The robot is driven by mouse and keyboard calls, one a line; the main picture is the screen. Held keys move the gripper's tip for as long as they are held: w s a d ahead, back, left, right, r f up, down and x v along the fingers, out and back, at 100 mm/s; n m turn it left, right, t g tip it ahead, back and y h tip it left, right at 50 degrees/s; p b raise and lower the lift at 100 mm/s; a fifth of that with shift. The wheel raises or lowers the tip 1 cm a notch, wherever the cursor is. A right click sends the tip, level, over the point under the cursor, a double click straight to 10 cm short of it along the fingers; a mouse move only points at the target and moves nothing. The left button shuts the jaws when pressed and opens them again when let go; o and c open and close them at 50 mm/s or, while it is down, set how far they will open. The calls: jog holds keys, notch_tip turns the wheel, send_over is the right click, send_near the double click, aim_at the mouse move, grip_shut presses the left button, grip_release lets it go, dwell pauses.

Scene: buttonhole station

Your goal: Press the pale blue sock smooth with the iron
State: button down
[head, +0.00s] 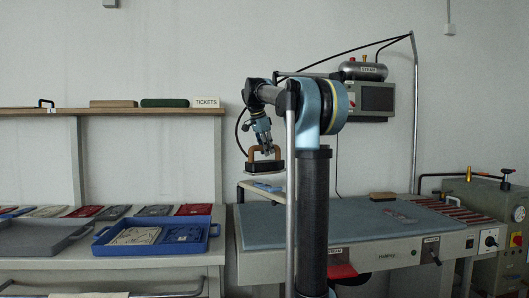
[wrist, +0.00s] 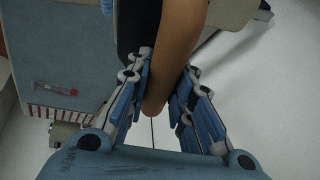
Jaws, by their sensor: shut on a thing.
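My gripper (head: 264,147) is shut on the brown handle of the iron (head: 265,167). It holds the iron upright in the air, left of my arm column and above the left end of the pressing table. In the wrist view the brown handle (wrist: 176,50) runs between the fingers of my gripper (wrist: 164,100), and the iron's dark body shows behind it. I cannot make out a pale blue sock for certain on the blue-grey pressing surface (head: 440,231). My arm column hides part of that surface. A faint flat greyish-pink piece (head: 391,216) lies on it.
A tan block (head: 382,197) stands at the back of the pressing table. A blue tray (head: 101,247) with flat patterned pieces stands on the left counter, beside a grey tray (head: 35,254). A steam machine (head: 495,205) stands at the far right. A shelf (head: 120,112) runs along the left wall.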

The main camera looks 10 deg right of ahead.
jog(key=shift+a+f, duration=0.1)
jog(key=shift+f, duration=2.65)
jog(key=shift+f, duration=0.55)
jog(key=w+a, duration=0.3)
jog(key=w, duration=0.4)
dwell(3.4)
jog(key=shift+s+d, duration=0.3)
jog(key=shift+s, duration=0.05)
